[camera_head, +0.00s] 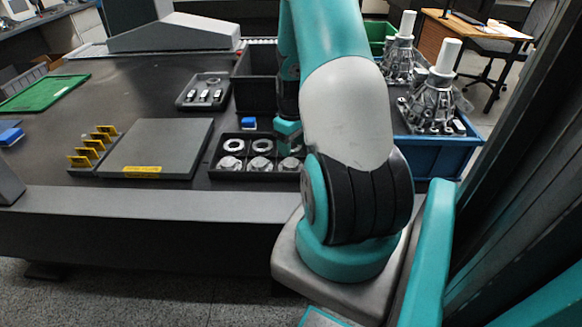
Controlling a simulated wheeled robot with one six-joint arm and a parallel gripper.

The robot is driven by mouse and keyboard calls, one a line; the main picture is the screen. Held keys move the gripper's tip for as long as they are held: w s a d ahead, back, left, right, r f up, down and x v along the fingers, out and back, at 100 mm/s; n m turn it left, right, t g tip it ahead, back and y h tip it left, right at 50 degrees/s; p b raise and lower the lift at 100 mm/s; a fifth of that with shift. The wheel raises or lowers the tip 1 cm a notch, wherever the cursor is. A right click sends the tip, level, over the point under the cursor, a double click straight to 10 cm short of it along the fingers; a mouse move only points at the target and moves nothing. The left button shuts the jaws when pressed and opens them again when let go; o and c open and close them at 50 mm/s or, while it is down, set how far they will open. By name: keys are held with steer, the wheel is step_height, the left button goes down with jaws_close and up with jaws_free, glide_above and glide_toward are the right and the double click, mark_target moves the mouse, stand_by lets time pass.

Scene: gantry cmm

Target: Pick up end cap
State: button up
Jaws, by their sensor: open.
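A black compartment tray (214,172) stands near the front edge of the dark table. Its back row holds flat silver rings (233,145), and its front row holds raised silver flanged parts (230,163), which look like end caps. Another flanged part (260,164) sits in the middle front compartment, and a third (290,164) at the right, close to my arm. My gripper (289,146) is open and points down over the right back part of the tray. My arm hides part of it and the tray's right end. I cannot tell whether its fingers touch anything.
Behind are a blue block (248,124), a small black tray (203,88) and a black bin (256,68). A blue crate (440,150) with metal housings (436,100) stands at right.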

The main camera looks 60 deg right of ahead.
mark_target(291, 162)
step_height(291, 162, down, 7)
steer(key=shift+w+r, duration=0.1)
steer(key=shift+w, duration=0.05)
steer(key=c, duration=0.7)
